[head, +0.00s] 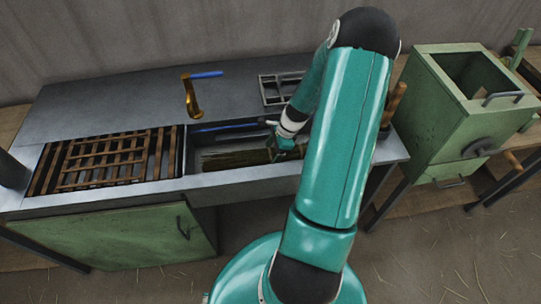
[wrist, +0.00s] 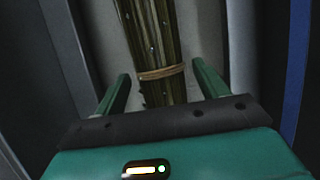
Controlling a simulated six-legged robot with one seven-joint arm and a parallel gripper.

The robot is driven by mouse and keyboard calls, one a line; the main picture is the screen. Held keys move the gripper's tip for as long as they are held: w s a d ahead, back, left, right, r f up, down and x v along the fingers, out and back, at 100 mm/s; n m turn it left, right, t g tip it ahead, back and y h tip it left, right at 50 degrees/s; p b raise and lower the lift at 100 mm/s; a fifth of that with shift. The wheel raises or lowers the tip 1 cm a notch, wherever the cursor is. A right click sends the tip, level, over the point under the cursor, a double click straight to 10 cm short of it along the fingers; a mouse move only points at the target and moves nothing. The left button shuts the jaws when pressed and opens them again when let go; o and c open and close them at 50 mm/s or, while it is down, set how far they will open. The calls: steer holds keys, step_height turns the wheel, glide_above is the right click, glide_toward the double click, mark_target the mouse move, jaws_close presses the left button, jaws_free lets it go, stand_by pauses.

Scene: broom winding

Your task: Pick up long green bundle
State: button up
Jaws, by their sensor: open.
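The long green bundle (head: 232,158) lies lengthwise in the sunken trough of the grey workbench in the head view. In the wrist view the bundle (wrist: 157,45) is a sheaf of greenish-brown stalks with a tan band (wrist: 161,72) around it. My gripper (wrist: 160,86) is open, with one green finger on each side of the bundle near the band. I cannot tell whether the fingers touch it. In the head view my gripper (head: 284,146) is at the right part of the trough, partly hidden by my arm.
Wooden slatted racks (head: 105,160) fill the left part of the bench. A brass piece with a blue handle (head: 192,95) stands behind the trough (head: 245,180). A metal divided tray (head: 280,88) lies at the back. A green hopper box (head: 440,115) stands at the right.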

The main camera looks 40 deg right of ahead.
steer(key=shift+w+a+f, duration=0.1)
steer(key=shift+f, duration=0.15)
steer(key=c, duration=1.1)
